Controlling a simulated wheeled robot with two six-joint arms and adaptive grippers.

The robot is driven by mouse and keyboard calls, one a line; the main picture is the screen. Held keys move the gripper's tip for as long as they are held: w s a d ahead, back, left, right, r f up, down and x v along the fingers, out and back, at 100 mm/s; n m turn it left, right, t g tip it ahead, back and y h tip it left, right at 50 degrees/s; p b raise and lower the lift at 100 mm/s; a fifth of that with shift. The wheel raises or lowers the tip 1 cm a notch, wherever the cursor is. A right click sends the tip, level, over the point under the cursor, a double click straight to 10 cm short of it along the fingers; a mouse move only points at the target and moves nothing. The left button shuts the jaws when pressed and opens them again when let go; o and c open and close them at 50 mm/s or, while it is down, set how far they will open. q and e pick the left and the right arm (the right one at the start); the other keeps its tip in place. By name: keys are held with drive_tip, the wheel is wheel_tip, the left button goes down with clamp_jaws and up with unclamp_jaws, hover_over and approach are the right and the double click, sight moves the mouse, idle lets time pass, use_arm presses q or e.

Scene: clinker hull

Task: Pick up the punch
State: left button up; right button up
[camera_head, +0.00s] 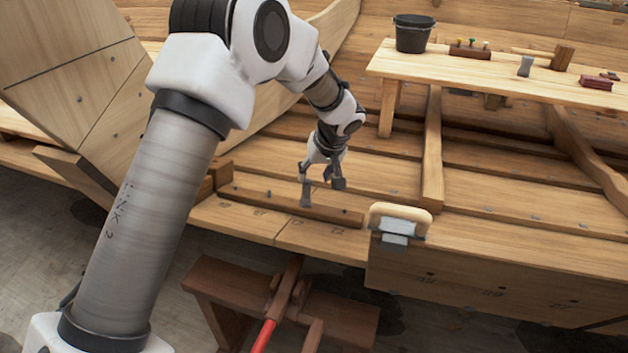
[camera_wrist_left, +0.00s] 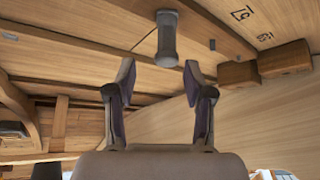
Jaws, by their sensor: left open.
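The punch appears to be the small grey, waisted metal piece (camera_head: 306,196) standing on the hull plank below my left gripper. In the left wrist view the punch (camera_wrist_left: 167,38) shows beyond the fingertips, roughly in line with the gap between them. My left gripper (camera_head: 322,176) is open and points down over the plank; nothing is between its fingers. In the left wrist view both fingers of the gripper (camera_wrist_left: 160,80) are spread apart, with the punch clear of them. My right gripper is not in view.
A wooden-handled grey tool (camera_head: 400,220) sits on the plank edge to the right. A bench (camera_head: 470,72) behind carries a black bucket (camera_head: 413,34), a mallet (camera_head: 556,58) and small tools. Wooden blocks (camera_wrist_left: 284,58) lie near the punch. A wooden stand (camera_head: 230,285) is below.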

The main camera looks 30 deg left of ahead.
sight(309, 185)
use_arm(q)
drive_tip(key=shift+s+a+f, duration=0.15)
drive_tip(key=shift+s+f, duration=0.05)
drive_tip(key=shift+f, duration=0.3)
drive_tip(key=shift+s+a+f, duration=0.1)
drive_tip(key=shift+s, duration=0.15)
drive_tip(key=x, duration=0.5)
drive_tip(key=shift+f, duration=0.25)
drive_tip(key=shift+s+r, duration=0.1)
drive_tip(key=shift+r, duration=0.05)
clamp_jaws()
